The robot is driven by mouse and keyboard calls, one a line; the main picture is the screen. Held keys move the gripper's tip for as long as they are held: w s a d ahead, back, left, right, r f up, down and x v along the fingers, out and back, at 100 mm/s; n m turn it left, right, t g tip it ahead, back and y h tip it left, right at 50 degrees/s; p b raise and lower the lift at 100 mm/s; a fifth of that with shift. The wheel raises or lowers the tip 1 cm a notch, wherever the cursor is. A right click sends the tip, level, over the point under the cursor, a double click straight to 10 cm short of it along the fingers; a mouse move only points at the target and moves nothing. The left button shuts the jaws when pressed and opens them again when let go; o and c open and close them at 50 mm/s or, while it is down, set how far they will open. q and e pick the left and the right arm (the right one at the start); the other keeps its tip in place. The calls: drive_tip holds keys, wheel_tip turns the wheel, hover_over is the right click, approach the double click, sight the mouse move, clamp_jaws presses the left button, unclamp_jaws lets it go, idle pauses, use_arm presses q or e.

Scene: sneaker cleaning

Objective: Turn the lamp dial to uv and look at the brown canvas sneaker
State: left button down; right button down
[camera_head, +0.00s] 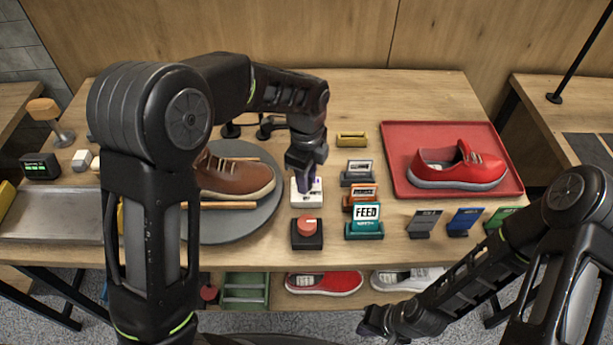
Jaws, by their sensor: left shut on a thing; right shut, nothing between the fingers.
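The brown canvas sneaker (235,178) lies on a grey round plate (250,222), partly hidden behind my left arm, its toe to the right. A white box (305,199) with purple marks stands right of the plate; it looks like the lamp dial's base. My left gripper (307,180) points down onto it and is shut on the lamp dial, which the fingers hide. The dial's setting cannot be read. My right gripper (380,325) is shut and empty, low in front of the table's front edge.
A red-topped black box (307,234) stands in front of the white box. Several small signs, one reading FEED (366,215), stand to the right. A red tray (393,151) holds a red shoe (457,166). More shoes (324,283) lie below the tabletop.

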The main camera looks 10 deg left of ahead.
use_arm(q)
drive_tip(key=shift+n, duration=0.5)
drive_tip(key=n+b, duration=0.1)
drive_tip(key=n, duration=0.3)
drive_tip(key=shift+n, duration=0.3)
drive_tip(key=n+b, duration=0.1)
drive_tip(key=n, duration=0.5)
drive_tip(key=shift+w, duration=0.1)
drive_tip(key=n+b, duration=0.1)
drive_tip(key=n, duration=0.5)
drive_tip(key=shift+n, duration=0.3)
drive_tip(key=n, duration=0.5)
drive_tip(key=shift+n, duration=0.4)
drive_tip(key=c, duration=1.1)
unclamp_jaws()
